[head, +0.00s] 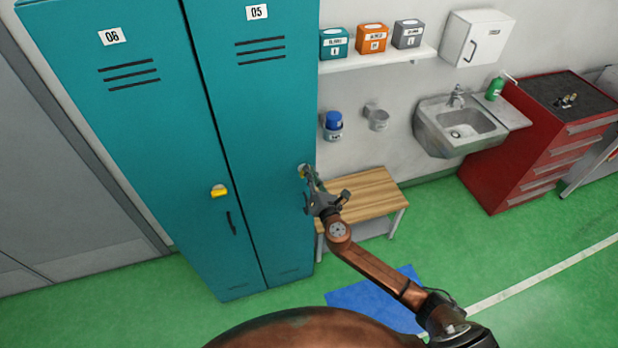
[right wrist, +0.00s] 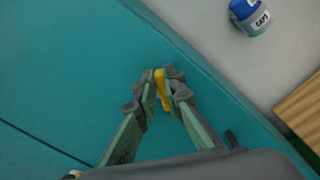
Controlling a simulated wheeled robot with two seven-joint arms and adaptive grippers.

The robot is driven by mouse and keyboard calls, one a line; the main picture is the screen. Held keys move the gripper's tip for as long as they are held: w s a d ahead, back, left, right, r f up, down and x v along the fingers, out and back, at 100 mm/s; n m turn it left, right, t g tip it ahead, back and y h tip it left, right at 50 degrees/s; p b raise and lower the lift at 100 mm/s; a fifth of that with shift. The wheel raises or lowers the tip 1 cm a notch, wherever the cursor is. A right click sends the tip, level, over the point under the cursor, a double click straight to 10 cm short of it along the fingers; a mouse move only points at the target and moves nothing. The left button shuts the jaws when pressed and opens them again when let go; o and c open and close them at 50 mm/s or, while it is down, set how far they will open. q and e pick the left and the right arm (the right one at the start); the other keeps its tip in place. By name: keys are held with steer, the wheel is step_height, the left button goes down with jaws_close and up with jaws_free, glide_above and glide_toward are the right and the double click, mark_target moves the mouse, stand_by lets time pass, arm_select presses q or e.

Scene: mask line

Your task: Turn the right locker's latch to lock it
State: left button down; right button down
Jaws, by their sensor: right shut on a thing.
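In the head view my right gripper (head: 307,178) is at the right locker's right edge and covers most of the latch. The gripper is shut on the latch. The left locker's yellow latch (head: 219,191) lies sideways. My left gripper is out of view.
A wooden bench (head: 365,193) stands just right of the lockers, close to my right arm. A blue-lidded container (head: 333,124) is on the wall above it. A sink (head: 462,125) and red drawer cabinet (head: 530,150) are further right. Green floor in front is clear around a blue mat (head: 372,298).

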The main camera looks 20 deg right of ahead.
steer(key=shift+d+f+m+b, duration=0.25)
steer(key=shift+m+b, duration=0.55)
steer(key=shift+m, duration=1)
steer(key=shift+d+f+m+b, duration=0.1)
steer(key=shift+f+m+b, duration=0.2)
steer(key=shift+m+b, duration=1.05)
steer(key=shift+d+f+m+b, duration=0.1)
steer(key=shift+f+m+b, duration=0.2)
steer(key=shift+m, duration=1.95)
steer(key=c, duration=2)
jaws_free()
